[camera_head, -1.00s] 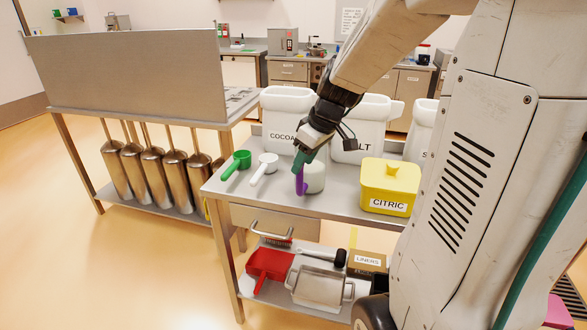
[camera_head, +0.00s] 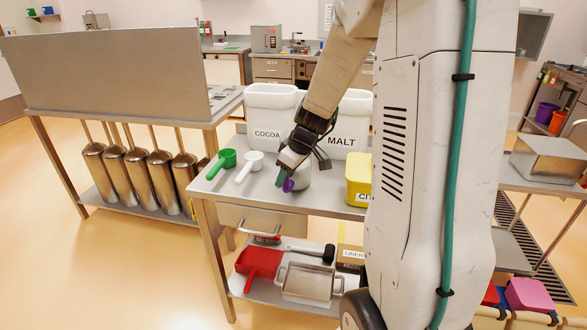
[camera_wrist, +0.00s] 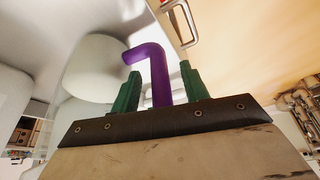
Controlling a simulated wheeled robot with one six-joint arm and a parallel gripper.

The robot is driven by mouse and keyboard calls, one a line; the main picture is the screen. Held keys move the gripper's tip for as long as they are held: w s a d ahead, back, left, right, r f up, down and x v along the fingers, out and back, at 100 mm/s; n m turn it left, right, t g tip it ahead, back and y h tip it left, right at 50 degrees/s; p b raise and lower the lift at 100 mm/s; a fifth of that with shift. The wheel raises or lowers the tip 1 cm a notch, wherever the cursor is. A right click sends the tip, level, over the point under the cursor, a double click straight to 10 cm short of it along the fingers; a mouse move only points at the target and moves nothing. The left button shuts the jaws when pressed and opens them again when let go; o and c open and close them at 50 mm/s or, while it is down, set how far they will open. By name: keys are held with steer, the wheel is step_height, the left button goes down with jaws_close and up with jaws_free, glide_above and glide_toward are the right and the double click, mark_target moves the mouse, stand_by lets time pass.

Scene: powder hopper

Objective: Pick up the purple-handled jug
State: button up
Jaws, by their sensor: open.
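The jug (camera_head: 301,177) is a whitish round vessel with a purple handle (camera_head: 288,185), standing on the steel table near its front edge. My gripper (camera_head: 282,178) is at the handle and hides part of the jug. In the wrist view the purple handle (camera_wrist: 157,80) stands between the two green fingers of my gripper (camera_wrist: 158,88), with gaps visible on both sides. The jug body (camera_wrist: 93,68) is to the left, beyond the left finger. The fingers are open around the handle.
A green scoop (camera_head: 222,162) and a white scoop (camera_head: 250,166) lie left of the jug. The COCOA bin (camera_head: 268,112) and MALT bin (camera_head: 350,120) stand behind. A yellow tub (camera_head: 357,180) is to the right. The steel table (camera_head: 225,189) is bare at front left.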

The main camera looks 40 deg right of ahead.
steer(key=shift+c, duration=0.4)
jaws_close()
steer(key=shift+r, duration=0.1)
steer(key=shift+r, duration=0.1)
